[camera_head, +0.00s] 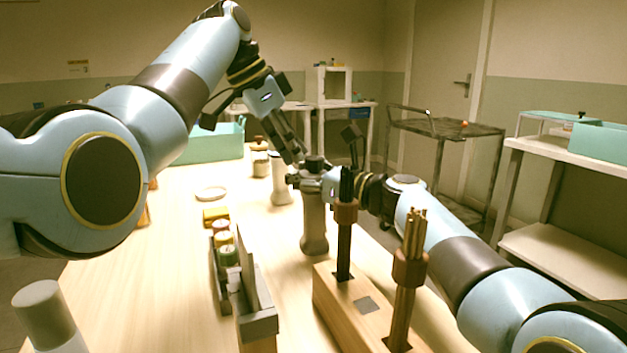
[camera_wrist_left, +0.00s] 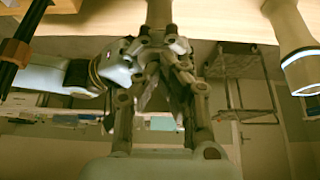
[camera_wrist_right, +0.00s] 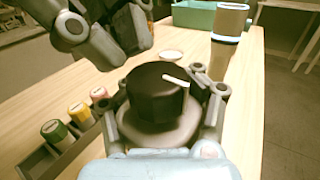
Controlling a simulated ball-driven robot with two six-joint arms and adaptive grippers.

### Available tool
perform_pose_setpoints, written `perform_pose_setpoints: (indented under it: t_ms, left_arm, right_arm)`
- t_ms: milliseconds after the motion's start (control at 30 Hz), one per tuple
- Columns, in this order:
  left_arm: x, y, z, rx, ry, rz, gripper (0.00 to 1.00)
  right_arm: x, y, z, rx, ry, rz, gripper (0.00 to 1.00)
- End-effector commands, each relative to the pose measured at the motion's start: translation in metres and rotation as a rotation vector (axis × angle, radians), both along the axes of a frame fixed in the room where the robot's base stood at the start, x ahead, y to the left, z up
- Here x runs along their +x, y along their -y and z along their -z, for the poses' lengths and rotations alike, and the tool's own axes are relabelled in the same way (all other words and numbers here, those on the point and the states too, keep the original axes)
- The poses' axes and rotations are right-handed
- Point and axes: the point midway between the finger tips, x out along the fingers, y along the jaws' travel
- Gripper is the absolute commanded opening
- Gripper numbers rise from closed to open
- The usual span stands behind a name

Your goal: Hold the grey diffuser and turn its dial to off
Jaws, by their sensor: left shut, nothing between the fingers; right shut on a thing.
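The grey diffuser (camera_head: 314,222) stands upright on the table, with its dark dial (camera_wrist_right: 155,92) on top. The dial carries a white mark that points to the right in the right wrist view. My right gripper (camera_wrist_right: 165,112) is shut around the diffuser's upper body, a finger on each side below the dial. My left gripper (camera_head: 295,155) is shut and empty, above and left of the dial in the head view. In the right wrist view the left gripper (camera_wrist_right: 118,55) shows apart from the dial. In the left wrist view the diffuser's body (camera_wrist_left: 158,14) is partly hidden behind the fingers.
A white diffuser (camera_head: 280,180) with a lit ring (camera_wrist_right: 228,39) stands behind. A rack of small capped bottles (camera_head: 222,275) is at left. A wooden block (camera_head: 330,300) with reed holders is at front right. A round white dish (camera_head: 210,193) lies on free table.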

Motion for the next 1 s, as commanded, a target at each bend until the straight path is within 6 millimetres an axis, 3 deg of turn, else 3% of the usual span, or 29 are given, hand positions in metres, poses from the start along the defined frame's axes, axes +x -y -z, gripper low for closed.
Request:
perform_pose_setpoints:
  t_ms: [400,733,767,1000]
  left_arm:
    - [0.000,0.000,-0.051,0.001,0.001,0.000,0.00]
    - [0.000,-0.001,-0.053,0.001,0.000,0.000,0.00]
    - [0.000,-0.001,-0.053,0.001,0.000,0.000,0.00]
    - [0.000,-0.001,-0.053,0.001,0.000,0.000,0.00]
  right_arm:
    - [0.001,0.001,0.000,-0.001,0.000,0.002,0.00]
    - [0.001,0.001,0.000,-0.001,0.000,0.002,0.00]
    - [0.001,0.001,0.000,-0.001,0.000,0.002,0.21]
    - [0.001,0.001,0.000,-0.001,0.000,0.003,0.52]
